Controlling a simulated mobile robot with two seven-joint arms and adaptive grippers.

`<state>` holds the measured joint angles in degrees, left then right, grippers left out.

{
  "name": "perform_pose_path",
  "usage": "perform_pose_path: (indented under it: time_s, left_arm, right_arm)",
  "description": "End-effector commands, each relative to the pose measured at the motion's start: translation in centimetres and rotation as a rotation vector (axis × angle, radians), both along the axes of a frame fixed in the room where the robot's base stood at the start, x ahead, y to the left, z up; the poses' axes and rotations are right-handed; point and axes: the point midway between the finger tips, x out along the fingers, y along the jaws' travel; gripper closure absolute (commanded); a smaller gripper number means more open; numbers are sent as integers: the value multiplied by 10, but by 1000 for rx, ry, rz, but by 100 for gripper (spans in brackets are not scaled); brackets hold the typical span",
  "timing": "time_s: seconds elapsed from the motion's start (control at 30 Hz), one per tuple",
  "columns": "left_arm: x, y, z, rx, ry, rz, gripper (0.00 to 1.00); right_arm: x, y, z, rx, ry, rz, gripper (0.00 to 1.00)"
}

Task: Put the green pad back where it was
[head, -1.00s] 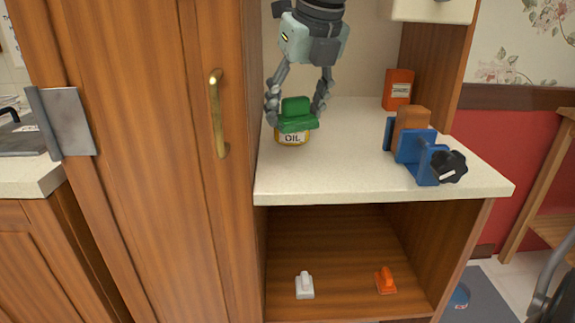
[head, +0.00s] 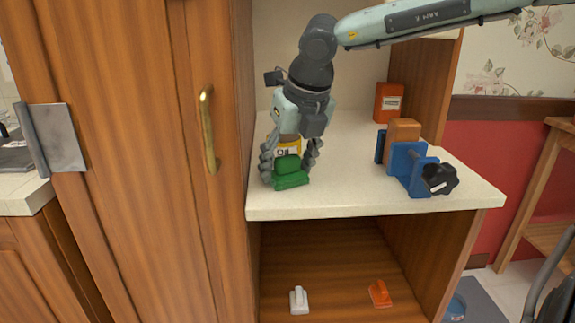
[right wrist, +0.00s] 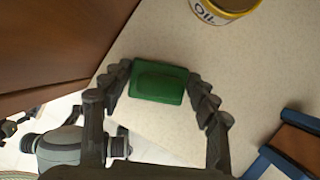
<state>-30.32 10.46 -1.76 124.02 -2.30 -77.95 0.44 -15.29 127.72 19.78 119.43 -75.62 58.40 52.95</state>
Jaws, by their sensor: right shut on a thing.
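The green pad (head: 288,174) has a wide base and a raised grip on top. It is at the front left of the cream counter (head: 350,196), in front of a yellow oil tin (head: 295,144). My right gripper (head: 290,170) comes down from above and is shut on the pad, with a finger on each side. The right wrist view shows the pad (right wrist: 159,82) between the fingertips, with the tin (right wrist: 225,8) apart from it. I cannot tell whether the pad touches the counter. My left gripper is not in view.
A blue vise (head: 410,170) with a brown block stands at the counter's right, and an orange box (head: 388,102) behind. A tall wooden cabinet (head: 130,160) borders the counter's left.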

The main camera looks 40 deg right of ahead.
Motion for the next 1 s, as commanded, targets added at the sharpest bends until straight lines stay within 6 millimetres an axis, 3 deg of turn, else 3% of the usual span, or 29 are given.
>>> perform_pose_path:
  time_s: [0.2, 0.23, 0.4, 0.7, 0.83, 1.0]
  left_arm:
    - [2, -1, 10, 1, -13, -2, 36]
    - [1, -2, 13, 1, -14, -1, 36]
    - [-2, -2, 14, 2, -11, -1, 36]
    - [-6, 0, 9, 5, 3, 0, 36]
    - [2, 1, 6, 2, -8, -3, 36]
    - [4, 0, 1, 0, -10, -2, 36]
  right_arm:
    - [0, 0, -2, 0, -1, 0, 67]
    - [0, 0, -1, 0, 0, 0, 38]
    - [0, 0, -1, 0, 0, 0, 20]
    - [0, 0, -1, 0, 0, 0, 20]
    - [0, 0, 4, 0, 0, 0, 20]
    - [-12, 2, 33, 0, -7, 0, 20]
